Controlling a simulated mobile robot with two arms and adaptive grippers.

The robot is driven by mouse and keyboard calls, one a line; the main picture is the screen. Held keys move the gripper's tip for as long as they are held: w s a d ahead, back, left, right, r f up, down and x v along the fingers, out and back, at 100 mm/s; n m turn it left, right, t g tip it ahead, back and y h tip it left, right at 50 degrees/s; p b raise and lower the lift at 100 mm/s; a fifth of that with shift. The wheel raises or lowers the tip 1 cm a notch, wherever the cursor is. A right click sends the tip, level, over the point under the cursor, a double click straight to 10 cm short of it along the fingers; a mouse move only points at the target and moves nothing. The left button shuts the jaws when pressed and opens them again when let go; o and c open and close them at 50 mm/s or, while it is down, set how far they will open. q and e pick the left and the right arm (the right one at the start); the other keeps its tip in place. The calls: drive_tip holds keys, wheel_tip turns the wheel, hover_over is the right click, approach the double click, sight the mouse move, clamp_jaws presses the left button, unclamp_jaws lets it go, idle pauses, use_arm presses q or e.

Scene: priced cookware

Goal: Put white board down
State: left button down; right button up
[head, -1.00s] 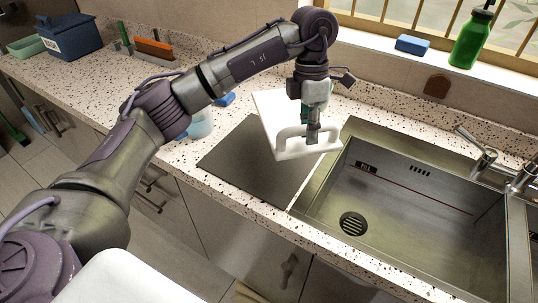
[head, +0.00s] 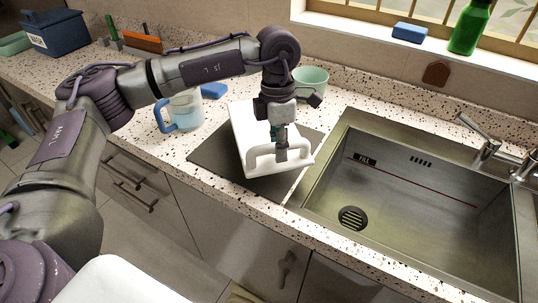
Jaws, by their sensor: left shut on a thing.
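The white board (head: 246,128) has a loop handle at its front edge. My left gripper (head: 281,155) points down and is shut on that handle. The board is over the dark grey mat (head: 212,153) on the speckled counter, left of the sink. It looks slightly tilted, and I cannot tell whether it touches the mat. The board hides the middle of the mat. My right gripper is not in view.
The steel sink (head: 400,205) lies right of the mat, with a tap (head: 486,140) behind. A mug with a blue handle (head: 184,112) stands left of the board, and a pale green cup (head: 311,80) stands behind. A blue sponge (head: 213,90) lies near the mug.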

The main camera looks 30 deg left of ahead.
sight(270, 155)
use_arm(q)
drive_tip(key=shift+w+a+f, duration=0.1)
drive_tip(key=shift+a+f, duration=0.2)
drive_tip(key=shift+a, duration=0.2)
drive_tip(key=shift+w+a+f, duration=0.1)
drive_tip(key=shift+a+f, duration=0.15)
drive_tip(key=shift+a, duration=0.25)
drive_tip(key=shift+a+f, duration=0.15)
drive_tip(key=shift+f, duration=0.15)
drive_tip(key=shift+f+p, duration=0.65)
drive_tip(key=shift+f, duration=1.25)
drive_tip(key=c, duration=1)
unclamp_jaws()
drive_tip(key=shift+r, duration=0.1)
drive_tip(key=shift+w+r, duration=0.1)
drive_tip(key=shift+r, duration=0.2)
wheel_tip(270, 155, up, 11)
drive_tip(key=w+a+b, duration=0.1)
drive_tip(key=shift+b, duration=0.3)
